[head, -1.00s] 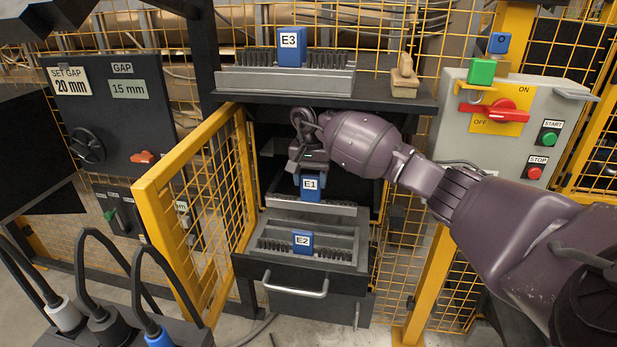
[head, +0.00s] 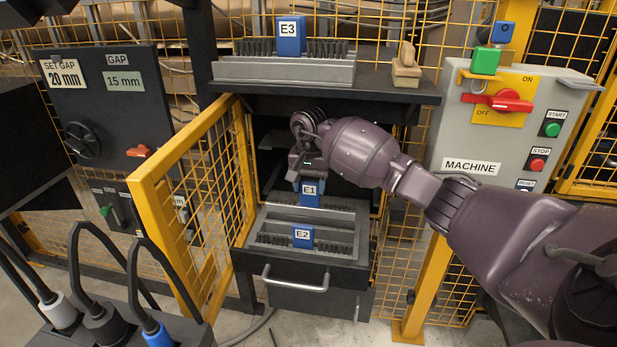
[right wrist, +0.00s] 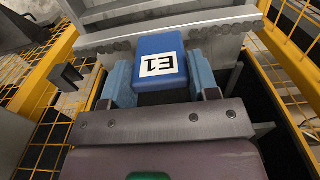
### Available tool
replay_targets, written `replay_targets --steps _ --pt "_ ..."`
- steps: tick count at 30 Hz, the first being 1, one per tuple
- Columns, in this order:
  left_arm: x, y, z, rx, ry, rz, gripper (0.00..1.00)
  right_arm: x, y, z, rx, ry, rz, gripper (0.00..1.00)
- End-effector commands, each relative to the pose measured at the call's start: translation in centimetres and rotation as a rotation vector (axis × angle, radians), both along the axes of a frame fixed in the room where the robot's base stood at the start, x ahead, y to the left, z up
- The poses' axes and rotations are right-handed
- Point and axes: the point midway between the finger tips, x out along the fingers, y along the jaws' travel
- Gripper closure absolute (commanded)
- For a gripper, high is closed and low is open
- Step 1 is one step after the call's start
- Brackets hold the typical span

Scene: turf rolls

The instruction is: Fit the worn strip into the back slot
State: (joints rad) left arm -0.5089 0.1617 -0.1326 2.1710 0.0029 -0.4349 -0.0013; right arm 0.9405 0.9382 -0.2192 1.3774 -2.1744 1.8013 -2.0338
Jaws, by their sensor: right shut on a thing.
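My right gripper (head: 307,178) is shut on the blue block marked E1 (head: 311,190), inside the open cage. In the right wrist view the blue fingers (right wrist: 161,84) clasp both sides of the E1 block (right wrist: 160,60). The E1 block sits over the back part of the grey drawer tray (head: 262,222); I cannot tell whether its strip is seated in the back slot or just above it. A brush strip with a blue block marked E2 (head: 303,236) lies in the front part of the tray, its dark bristles showing. My left gripper is not in view.
A strip with block E3 (head: 291,34) and tall bristles stands in a grey holder (head: 285,70) on the shelf above. A wooden-handled brush (head: 405,70) is beside it. The yellow mesh door (head: 165,200) is open on the left. A machine switch box (head: 490,140) stands right.

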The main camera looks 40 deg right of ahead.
Motion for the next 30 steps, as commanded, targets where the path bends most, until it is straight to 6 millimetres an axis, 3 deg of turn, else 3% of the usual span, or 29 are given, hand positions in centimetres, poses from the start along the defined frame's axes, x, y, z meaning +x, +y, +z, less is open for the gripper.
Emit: replay_targets --steps 17,30 --pt "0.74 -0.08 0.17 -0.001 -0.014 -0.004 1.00 -0.02 0.02 -1.05 0.001 -0.001 0.001 1.00" --pt "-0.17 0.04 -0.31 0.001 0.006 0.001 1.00 0.02 -0.07 -1.10 -0.002 -0.003 0.000 1.00"
